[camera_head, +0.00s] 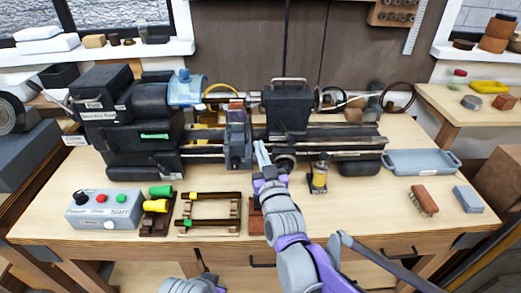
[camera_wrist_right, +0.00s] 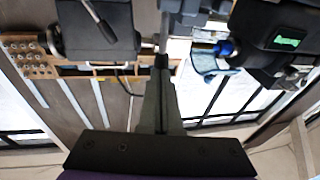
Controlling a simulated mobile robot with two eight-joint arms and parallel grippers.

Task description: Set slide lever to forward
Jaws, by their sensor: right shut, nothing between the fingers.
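A dark lathe (camera_head: 150,120) stands on the wooden bench. Its slide carriage (camera_head: 237,140) sits mid-bed, with a dark block (camera_head: 287,108) to its right. My right gripper (camera_head: 261,147) is shut and empty, its fingertips close to the carriage's right side; I cannot tell whether they touch. In the right wrist view, the closed fingers (camera_wrist_right: 162,66) point up toward the machine. A lever with a dark grip (camera_wrist_right: 99,20) shows there on a dark block (camera_wrist_right: 95,42). I cannot tell which part is the slide lever, or its setting.
A control box (camera_head: 105,208) with coloured buttons stands at front left. Wooden holders (camera_head: 210,212) stand in front of the lathe. A small brass-coloured part (camera_head: 320,178) stands right of my gripper. A blue-grey tray (camera_head: 422,161), brush (camera_head: 424,200) and block (camera_head: 468,199) lie at right.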

